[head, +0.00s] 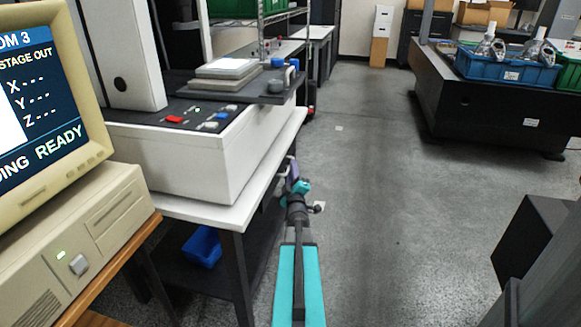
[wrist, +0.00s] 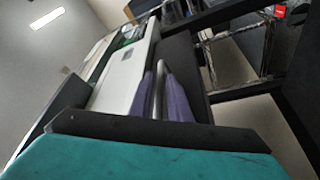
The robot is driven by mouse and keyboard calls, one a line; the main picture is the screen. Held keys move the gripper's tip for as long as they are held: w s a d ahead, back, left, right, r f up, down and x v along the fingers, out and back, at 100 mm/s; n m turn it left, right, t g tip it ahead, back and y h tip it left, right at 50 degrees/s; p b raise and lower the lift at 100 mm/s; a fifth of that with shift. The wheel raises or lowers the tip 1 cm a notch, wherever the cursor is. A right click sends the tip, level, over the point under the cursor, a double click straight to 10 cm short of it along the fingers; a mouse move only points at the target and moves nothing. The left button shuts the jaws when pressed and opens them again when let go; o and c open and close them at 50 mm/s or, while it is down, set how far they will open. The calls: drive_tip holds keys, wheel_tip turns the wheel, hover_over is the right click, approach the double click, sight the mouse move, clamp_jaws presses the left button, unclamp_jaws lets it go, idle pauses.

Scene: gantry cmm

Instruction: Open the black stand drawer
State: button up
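My gripper (wrist: 158,86) is at the side of the white-topped black stand, with its purple fingers on either side of a pale grey bar handle (wrist: 160,72). The fingers sit close against the bar, with almost no gap showing. The handle is in front of a dark panel (wrist: 182,65), the black drawer front. In the head view my gripper (head: 293,180) is beside the stand (head: 236,240), near its right edge. The drawer front is mostly hidden there by the tabletop and my arm; I cannot see it standing out.
A white machine (head: 190,155) stands on the stand, with a blue bin (head: 202,246) below. A beige computer (head: 90,225) is at the near left. Clear grey floor (head: 395,200) lies to the right, up to a black granite table (head: 480,110) and a dark object (head: 530,240).

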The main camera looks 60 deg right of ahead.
drive_tip(key=shift+x, duration=1.25)
